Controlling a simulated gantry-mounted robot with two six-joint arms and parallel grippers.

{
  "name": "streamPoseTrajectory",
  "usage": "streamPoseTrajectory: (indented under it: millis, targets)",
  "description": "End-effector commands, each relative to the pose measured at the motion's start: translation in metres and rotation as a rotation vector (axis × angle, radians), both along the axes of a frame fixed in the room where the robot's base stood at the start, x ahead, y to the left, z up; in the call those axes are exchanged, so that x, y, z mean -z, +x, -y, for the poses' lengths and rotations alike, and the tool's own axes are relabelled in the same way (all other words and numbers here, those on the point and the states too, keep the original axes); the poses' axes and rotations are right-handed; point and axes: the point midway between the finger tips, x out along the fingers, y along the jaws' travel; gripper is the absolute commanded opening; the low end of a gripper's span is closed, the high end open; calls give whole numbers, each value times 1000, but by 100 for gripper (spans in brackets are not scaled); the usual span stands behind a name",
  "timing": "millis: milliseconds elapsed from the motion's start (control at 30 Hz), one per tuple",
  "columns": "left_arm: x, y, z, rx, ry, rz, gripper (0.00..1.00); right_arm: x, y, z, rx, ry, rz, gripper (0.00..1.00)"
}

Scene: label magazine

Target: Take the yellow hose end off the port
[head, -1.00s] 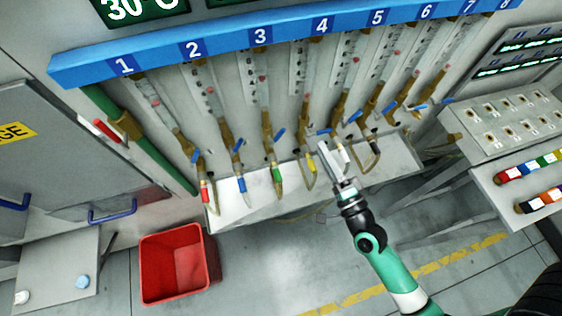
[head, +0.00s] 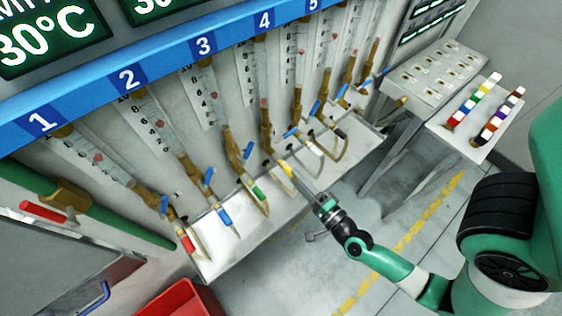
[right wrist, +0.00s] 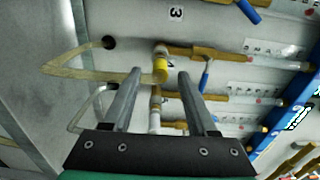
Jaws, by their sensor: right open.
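The yellow hose end (head: 286,168) is a short yellow sleeve below the station 4 meter, at the front of the grey ledge (head: 210,262). In the right wrist view the yellow sleeve (right wrist: 160,72) sits at the brass fitting of the port (right wrist: 161,50). Its clear hose (right wrist: 75,72) loops off to the left into a dark hole. My right gripper (head: 294,174) reaches in from the lower right with its fingers apart. In the right wrist view its fingertips (right wrist: 158,76) lie on either side of the sleeve, with gaps visible. My left gripper is out of view.
A green hose end (head: 258,194) and a blue one (head: 224,216) hang close by on the left, with a red one (head: 188,243) beyond. Blue valve handles stick out above. A red bin (head: 180,300) stands at lower left. The floor in front is clear.

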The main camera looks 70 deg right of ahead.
Motion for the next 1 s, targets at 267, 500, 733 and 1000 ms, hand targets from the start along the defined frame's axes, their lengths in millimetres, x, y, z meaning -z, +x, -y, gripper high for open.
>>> streamPoseTrajectory:
  millis: [267,500,733,1000]
  targets:
    - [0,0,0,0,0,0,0,-1,34,20,2,-2,2,58]
    - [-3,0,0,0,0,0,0,-1,60,36,1,-2,1,58]
    - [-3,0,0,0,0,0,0,0,70,42,1,-1,-1,58]
    - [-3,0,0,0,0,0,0,0,70,42,0,-1,-1,58]
